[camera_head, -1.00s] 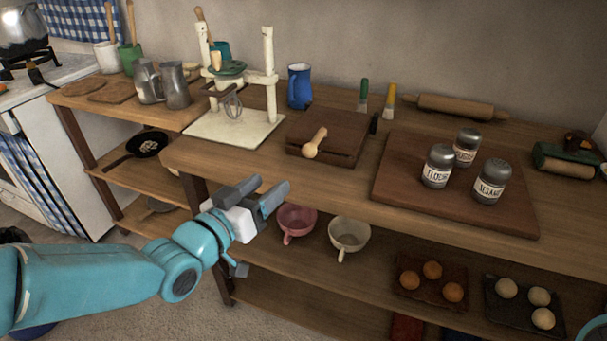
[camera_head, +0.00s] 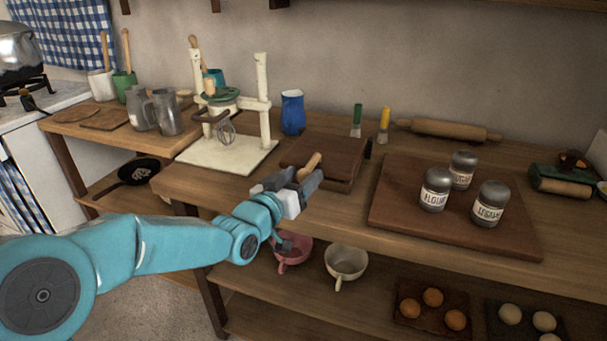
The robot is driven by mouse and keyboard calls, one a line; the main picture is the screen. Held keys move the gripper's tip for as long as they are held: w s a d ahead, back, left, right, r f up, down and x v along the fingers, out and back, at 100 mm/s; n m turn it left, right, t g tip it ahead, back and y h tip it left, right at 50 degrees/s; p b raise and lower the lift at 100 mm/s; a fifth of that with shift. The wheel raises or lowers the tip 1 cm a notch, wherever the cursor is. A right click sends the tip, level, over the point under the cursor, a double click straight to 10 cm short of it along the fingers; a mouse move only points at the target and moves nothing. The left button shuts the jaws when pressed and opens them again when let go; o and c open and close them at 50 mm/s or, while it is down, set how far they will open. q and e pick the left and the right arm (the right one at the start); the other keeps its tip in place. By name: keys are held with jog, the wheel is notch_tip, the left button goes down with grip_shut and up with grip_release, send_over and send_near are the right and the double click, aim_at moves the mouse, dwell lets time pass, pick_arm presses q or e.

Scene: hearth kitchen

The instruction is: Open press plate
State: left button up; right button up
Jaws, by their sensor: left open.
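My left gripper (camera_head: 292,181) is open at the counter's front edge, just in front of the press. Its fingertips are close to the near end of the handle and partly cover the press's front left corner. I cannot tell whether they touch it. My right gripper is not in view.
A cream whisk stand (camera_head: 238,150) and a blue jug (camera_head: 292,112) stand left of and behind the press. A board (camera_head: 400,222) with several labelled shakers lies to the right. Pink (camera_head: 293,252) and cream (camera_head: 346,262) cups sit on the shelf below.

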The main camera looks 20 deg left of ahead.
pick_arm(q)
jog(key=shift+w+d, duration=0.2)
jog(key=shift+w, duration=0.45)
